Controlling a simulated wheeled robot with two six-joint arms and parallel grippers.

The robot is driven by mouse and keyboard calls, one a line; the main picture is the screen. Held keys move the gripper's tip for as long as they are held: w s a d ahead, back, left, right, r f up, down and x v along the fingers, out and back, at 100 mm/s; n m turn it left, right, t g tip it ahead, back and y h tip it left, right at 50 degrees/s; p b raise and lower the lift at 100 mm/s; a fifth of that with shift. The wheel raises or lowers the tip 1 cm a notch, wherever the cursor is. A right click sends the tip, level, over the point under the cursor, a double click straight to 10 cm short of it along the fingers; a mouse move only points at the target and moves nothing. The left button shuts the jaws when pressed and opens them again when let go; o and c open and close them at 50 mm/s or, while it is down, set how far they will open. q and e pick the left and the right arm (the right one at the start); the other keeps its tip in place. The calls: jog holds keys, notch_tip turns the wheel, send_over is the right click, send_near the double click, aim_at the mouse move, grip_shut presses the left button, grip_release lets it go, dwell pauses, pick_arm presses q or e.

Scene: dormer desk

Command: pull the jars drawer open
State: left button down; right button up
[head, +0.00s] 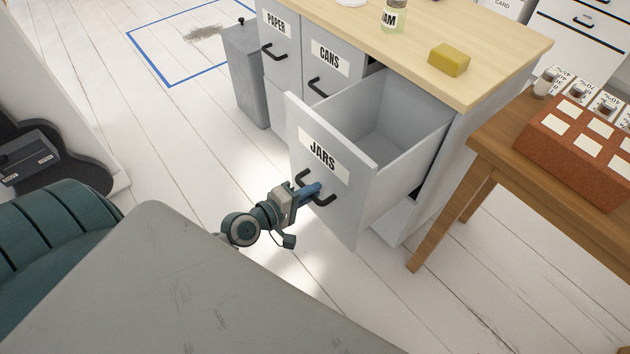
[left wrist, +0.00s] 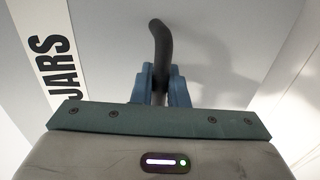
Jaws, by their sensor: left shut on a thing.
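The jars drawer (head: 330,165) is the grey drawer with the JARS label, pulled well out of the desk in the head view. Its inside (head: 385,135) looks empty where it shows. My left gripper (head: 312,191) is shut on the drawer's black handle (head: 325,199). In the left wrist view the blue fingers (left wrist: 161,86) close around the dark handle (left wrist: 160,45), with the JARS label (left wrist: 55,58) on the left. The handle part between the fingers is hidden in the head view. My right gripper is not in view.
A yellow block (head: 449,60) and a jar (head: 394,17) stand on the desk top. A wooden table (head: 512,165) with a brick-red block stands at right. A grey bin (head: 246,75) is beside the desk.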

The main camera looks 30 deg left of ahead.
pick_arm(q)
jog(key=c, duration=1.5)
grip_release()
jog(key=shift+b+v, duration=0.4)
jog(key=shift+v, duration=5)
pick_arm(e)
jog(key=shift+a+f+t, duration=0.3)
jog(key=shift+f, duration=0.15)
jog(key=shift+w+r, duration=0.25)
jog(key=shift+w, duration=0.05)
